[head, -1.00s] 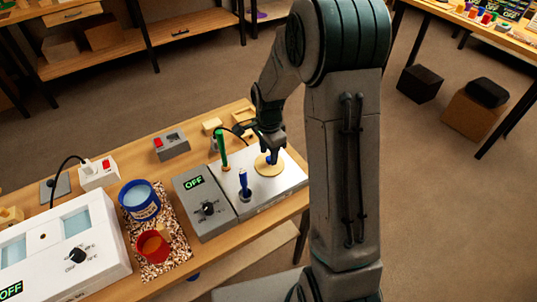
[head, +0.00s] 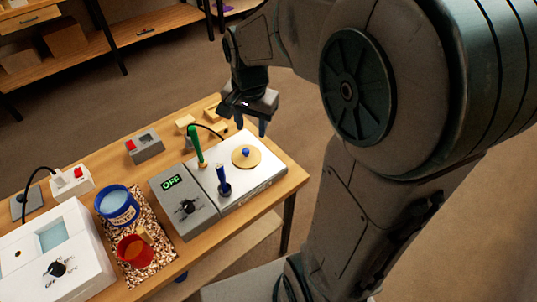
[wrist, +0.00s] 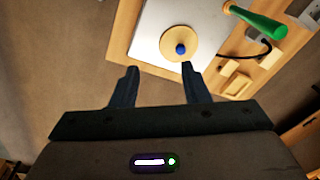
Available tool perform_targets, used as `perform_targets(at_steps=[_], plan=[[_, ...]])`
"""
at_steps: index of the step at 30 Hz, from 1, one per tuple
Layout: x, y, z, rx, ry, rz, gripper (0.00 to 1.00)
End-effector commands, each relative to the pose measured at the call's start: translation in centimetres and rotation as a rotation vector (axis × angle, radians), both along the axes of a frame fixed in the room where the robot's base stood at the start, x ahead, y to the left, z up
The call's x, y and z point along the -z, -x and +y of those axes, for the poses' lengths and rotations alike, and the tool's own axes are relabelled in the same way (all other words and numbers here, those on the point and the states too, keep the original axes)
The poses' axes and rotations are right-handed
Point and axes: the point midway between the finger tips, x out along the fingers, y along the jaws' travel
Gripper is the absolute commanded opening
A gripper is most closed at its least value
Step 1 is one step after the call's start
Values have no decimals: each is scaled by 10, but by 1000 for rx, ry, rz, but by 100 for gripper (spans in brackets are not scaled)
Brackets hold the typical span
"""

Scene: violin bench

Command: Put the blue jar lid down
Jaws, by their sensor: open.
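The blue jar lid is a tan disc with a blue knob (head: 246,157). It lies flat on the silver plate of the grey unit, near the plate's far right part. In the wrist view the lid (wrist: 191,35) shows beyond the fingertips, on the pale plate. My gripper (head: 250,125) is open and empty. It is raised above and behind the lid, clear of it.
On the silver plate (head: 262,173) stand a green-handled tool (head: 196,146) and a blue-handled tool (head: 222,181). A blue jar (head: 117,207) and a red cup (head: 135,252) stand on a speckled mat. Small wooden blocks (head: 185,122) lie behind the plate. The unit's display reads OFF.

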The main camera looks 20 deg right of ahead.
Motion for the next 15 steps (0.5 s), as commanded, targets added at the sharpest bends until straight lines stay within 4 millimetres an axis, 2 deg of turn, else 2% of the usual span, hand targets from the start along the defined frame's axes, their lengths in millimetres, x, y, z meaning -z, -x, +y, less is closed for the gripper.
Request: perform_targets(at_steps=[1,3,9,15], plan=[[-7,17,0,-81,10,-21,42],[-12,39,0,-206,27,-46,42],[-16,94,-1,-526,82,-108,42],[-13,123,-1,-710,119,-139,42]])
